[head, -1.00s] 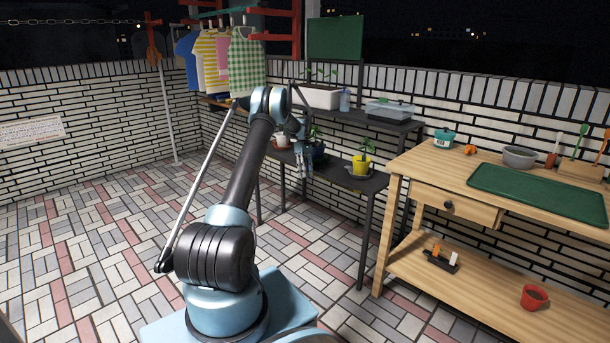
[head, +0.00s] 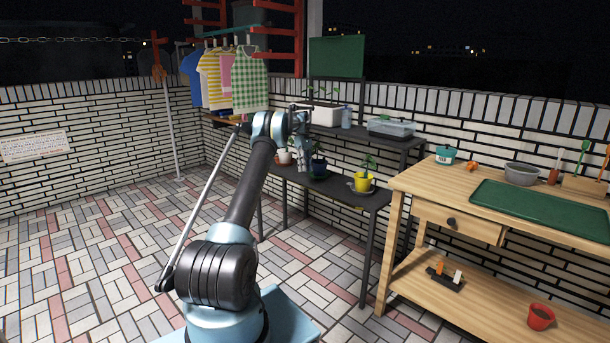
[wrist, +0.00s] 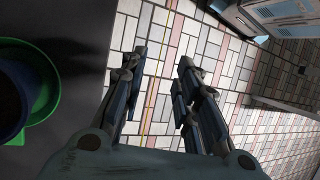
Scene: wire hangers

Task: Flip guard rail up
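I cannot clearly pick out a guard rail in either view. A dark two-tier shelf (head: 340,191) stands by the wall, and a raised rail on its edge cannot be made out. My gripper (head: 302,160) hangs at the shelf's front, between the two tiers and partly in front of the plants. In the wrist view my gripper (wrist: 160,62) points over the tiled floor, its two fingers apart with nothing held. A dark shelf surface (wrist: 75,85) lies left of the fingers. A thin yellow line (wrist: 150,110) crosses between them; whether it is a rail or a floor line is unclear.
A yellow pot (head: 363,183) and a blue pot on a green saucer (wrist: 46,105) stand on the lower tier. A clear bin (head: 391,127) is on the upper tier. Hanging clothes (head: 222,82) are behind. A wooden workbench (head: 430,180) stands right. Floor ahead is open.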

